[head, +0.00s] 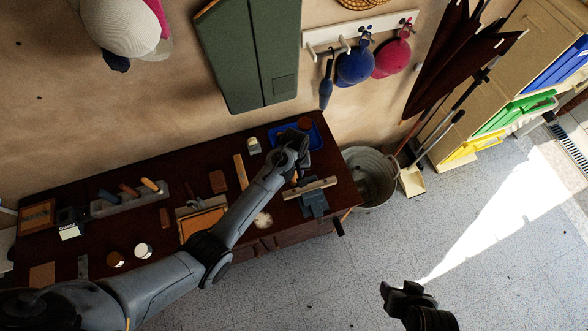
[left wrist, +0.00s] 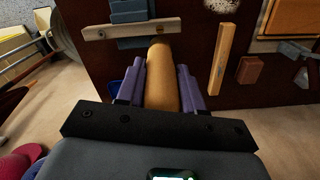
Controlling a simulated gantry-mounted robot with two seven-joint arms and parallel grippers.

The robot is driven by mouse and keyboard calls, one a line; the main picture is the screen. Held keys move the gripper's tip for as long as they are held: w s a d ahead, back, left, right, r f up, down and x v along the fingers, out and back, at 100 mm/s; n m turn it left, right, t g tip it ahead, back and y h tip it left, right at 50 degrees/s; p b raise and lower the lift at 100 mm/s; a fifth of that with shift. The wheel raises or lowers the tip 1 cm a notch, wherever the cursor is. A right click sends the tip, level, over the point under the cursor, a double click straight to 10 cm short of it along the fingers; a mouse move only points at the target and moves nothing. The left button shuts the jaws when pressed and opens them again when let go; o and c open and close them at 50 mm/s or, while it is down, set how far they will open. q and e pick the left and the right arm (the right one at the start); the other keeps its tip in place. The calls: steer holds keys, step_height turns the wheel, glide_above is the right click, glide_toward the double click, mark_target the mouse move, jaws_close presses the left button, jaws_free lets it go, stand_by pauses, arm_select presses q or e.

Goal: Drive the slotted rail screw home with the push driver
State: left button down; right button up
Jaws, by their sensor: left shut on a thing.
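My left gripper (head: 296,165) is over the right part of the dark bench. In the left wrist view its two fingers (left wrist: 162,85) are shut on the orange-brown wooden handle (left wrist: 161,75) of the push driver. The handle points toward a pale wooden rail (left wrist: 131,29), and the driver's shank and tip are hidden. The rail (head: 310,188) is held in a blue-grey vise (head: 315,206) at the bench's front right. I cannot make out the slotted screw, nor whether the driver touches it. My right gripper (head: 397,291) is over the floor, away from the bench; its jaws are unclear.
On the bench (head: 150,212), a blue tray (head: 318,131) lies behind my left gripper, with a wooden bar (head: 241,171) and a tool rack (head: 128,200) to the left. A metal tub (head: 372,178) stands right of the bench. The floor at front right is clear.

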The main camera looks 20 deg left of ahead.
arm_select(q)
steer(key=shift+f+b, duration=1.5)
steer(key=shift+f, duration=1.6)
steer(key=shift+f+p, duration=0.25)
steer(key=shift+p, duration=0.05)
steer(key=shift+p, duration=0.3)
steer(key=shift+f+b, duration=0.35)
steer(key=shift+f, duration=0.1)
stand_by(0.9)
stand_by(0.4)
steer(key=shift+p, duration=0.45)
